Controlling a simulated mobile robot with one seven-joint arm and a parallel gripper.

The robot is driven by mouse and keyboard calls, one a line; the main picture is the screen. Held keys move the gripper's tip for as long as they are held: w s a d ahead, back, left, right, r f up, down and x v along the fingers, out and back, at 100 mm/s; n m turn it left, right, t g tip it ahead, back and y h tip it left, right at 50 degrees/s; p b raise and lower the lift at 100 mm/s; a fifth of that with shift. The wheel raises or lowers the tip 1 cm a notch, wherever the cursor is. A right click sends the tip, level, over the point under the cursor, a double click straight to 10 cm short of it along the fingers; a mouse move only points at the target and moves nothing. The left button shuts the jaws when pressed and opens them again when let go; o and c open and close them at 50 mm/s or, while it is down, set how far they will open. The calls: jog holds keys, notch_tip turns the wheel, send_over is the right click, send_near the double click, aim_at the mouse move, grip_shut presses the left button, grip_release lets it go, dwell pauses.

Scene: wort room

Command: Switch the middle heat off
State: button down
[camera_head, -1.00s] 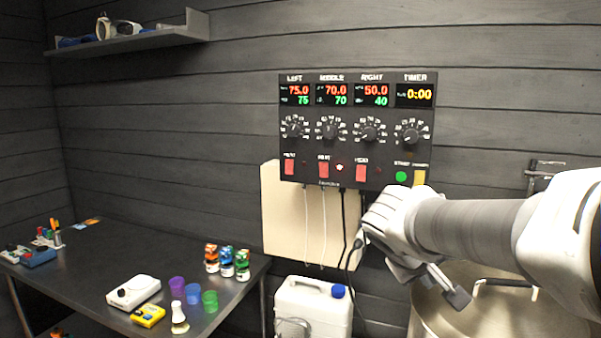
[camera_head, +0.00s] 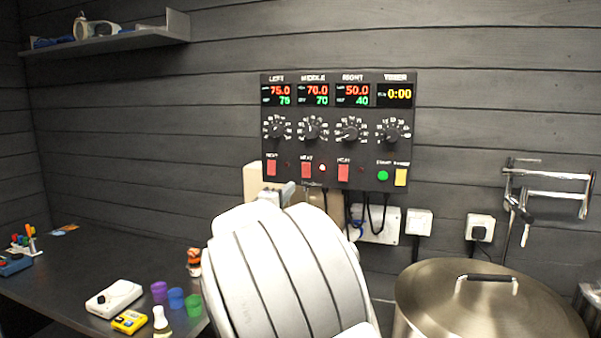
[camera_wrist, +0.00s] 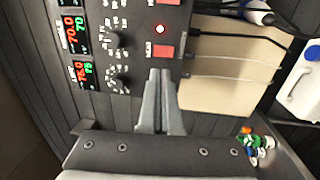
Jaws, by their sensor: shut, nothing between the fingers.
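The dark control panel (camera_head: 385,155) hangs on the wall with LEFT, MIDDLE, RIGHT and TIMER columns. The red middle heat switch (camera_head: 306,170) has a lit lamp (camera_head: 322,168) at its right; the middle display reads 70.0 over 70. In the wrist view, turned sideways, the middle heat switch (camera_wrist: 163,51) and its lit lamp (camera_wrist: 160,29) are clear. My gripper (camera_wrist: 160,74) is shut and empty, its tips just below the switch in that picture; contact cannot be told. It hides the left heat switch there. In the head view, my gripper (camera_head: 288,190) shows partly below the panel.
Knobs sit above the switches, with other red switches (camera_head: 272,168) (camera_head: 343,173) either side. Cables hang below, near wall sockets (camera_head: 419,222). A large lidded pot (camera_head: 440,290) stands right. The left table (camera_head: 95,260) holds cups and small devices.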

jog(key=shift+w+a, duration=0.15)
jog(key=shift+a, duration=0.3)
jog(key=p, duration=0.6)
send_near(306, 167)
jog(key=x, duration=0.5)
jog(key=shift+r, duration=0.15)
jog(key=shift+p+x, duration=0.35)
jog(key=shift+x, duration=0.55)
jog(key=shift+w+f+b, duration=0.1)
jog(key=shift+f+b, duration=0.15)
jog(key=shift+b, duration=0.1)
